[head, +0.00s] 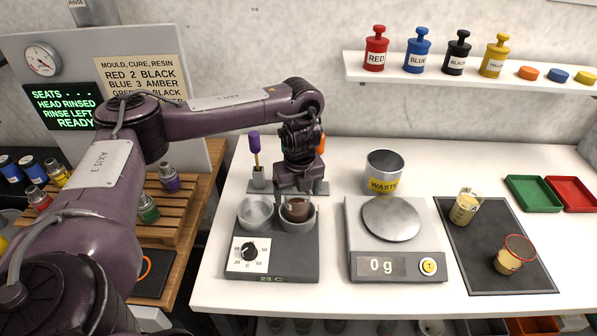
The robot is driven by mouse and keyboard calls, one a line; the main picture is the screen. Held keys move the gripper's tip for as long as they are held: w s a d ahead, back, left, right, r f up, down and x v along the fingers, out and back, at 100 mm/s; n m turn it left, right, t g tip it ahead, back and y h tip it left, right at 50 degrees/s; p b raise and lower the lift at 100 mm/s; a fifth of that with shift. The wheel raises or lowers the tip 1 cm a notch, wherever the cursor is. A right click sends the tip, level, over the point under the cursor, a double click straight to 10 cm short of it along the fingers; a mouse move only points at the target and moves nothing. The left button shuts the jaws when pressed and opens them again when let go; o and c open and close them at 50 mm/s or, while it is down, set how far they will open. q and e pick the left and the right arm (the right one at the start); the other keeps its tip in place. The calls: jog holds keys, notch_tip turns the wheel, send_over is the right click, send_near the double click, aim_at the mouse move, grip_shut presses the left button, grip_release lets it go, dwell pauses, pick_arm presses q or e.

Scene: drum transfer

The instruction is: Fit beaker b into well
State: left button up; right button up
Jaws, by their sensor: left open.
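A grey heating block (290,266) with a dial and a "23 C" readout stands left of centre on the white table. It has two round wells. The left well (256,213) looks empty. In the right well (299,226) is a small vessel with dark brown contents (296,210); its label is not readable, so I cannot tell if it is beaker b. My left gripper (297,200) points down over this vessel, its open fingers around or just above the rim.
A scale (386,265) reading 0 g stands right of the block, with a waste can (384,165) behind it. A purple-handled tool (254,145) stands in a holder behind the block. Green (534,194) and red (571,193) trays lie far right.

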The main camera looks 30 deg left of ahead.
pick_arm(q)
notch_tip(320, 180, up, 10)
jog(key=d+p, duration=0.1)
jog(key=p, duration=0.1)
jog(key=shift+s+f, duration=0.25)
jog(key=shift+s, duration=0.1)
